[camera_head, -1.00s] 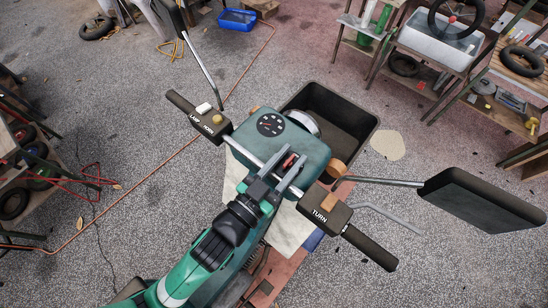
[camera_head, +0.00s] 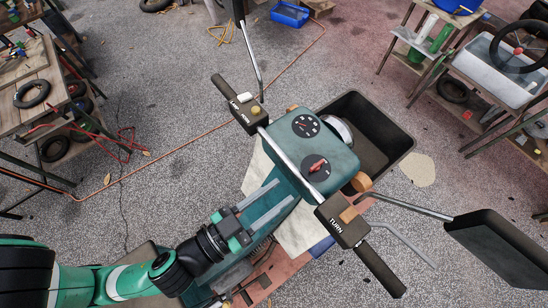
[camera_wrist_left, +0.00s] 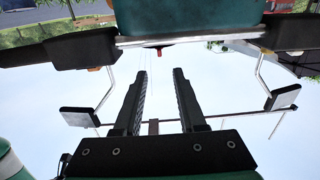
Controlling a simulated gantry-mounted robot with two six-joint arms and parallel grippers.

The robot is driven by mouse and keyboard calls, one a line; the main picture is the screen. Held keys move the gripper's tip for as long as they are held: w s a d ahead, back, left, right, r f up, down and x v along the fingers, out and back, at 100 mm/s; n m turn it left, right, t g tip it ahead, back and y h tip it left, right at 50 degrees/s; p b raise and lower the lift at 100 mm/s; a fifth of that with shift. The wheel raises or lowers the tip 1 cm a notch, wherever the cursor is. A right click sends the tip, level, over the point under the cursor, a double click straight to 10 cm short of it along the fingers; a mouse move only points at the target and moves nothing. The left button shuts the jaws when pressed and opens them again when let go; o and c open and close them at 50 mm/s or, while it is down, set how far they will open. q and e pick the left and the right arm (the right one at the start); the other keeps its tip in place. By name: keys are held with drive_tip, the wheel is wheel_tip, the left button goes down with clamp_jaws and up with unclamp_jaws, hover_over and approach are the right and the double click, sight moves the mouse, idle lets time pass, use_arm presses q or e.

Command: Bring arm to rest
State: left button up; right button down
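My left gripper (camera_head: 284,195) is open and empty. Its two grey fingers are apart, behind and left of the teal console (camera_head: 338,152). The console carries a round gauge (camera_head: 305,126) and a dial with a red knob (camera_head: 317,166). The fingers do not touch the knob. In the left wrist view the left gripper (camera_wrist_left: 160,72) shows its dark fingers spread with nothing between them. My right gripper is in neither view.
A handlebar (camera_head: 290,160) crosses the console, with a LAMP/HORN switch box (camera_head: 247,115) and a TURN switch box (camera_head: 341,222). A mirror (camera_head: 498,245) stands out at right. A black bin (camera_head: 398,138) lies beyond. Cluttered benches (camera_head: 30,95) stand at left.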

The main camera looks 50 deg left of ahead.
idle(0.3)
use_arm(q)
drive_tip(key=w+a+r+n+t+y+p, duration=0.1)
drive_tip(key=w+a+r+n+t+y, duration=0.15)
drive_tip(key=r, duration=0.65)
drive_tip(key=w+a+r+n+t+y+p, duration=0.1)
drive_tip(key=w+a+r+n+y+p, duration=0.2)
drive_tip(key=r, duration=0.6)
drive_tip(key=w+a+r+n+t+y, duration=0.15)
drive_tip(key=w+r, duration=0.25)
drive_tip(key=r, duration=0.5)
wheel_tip(320, 180, up, 21)
drive_tip(key=d+m+t+h+p, duration=0.1)
drive_tip(key=d+m+t+h, duration=0.1)
drive_tip(key=m+t+h, duration=0.2)
drive_tip(key=shift+s+d+r+m+h, duration=0.2)
drive_tip(key=shift+s+m+h, duration=0.25)
drive_tip(key=shift+m+h, duration=1.35)
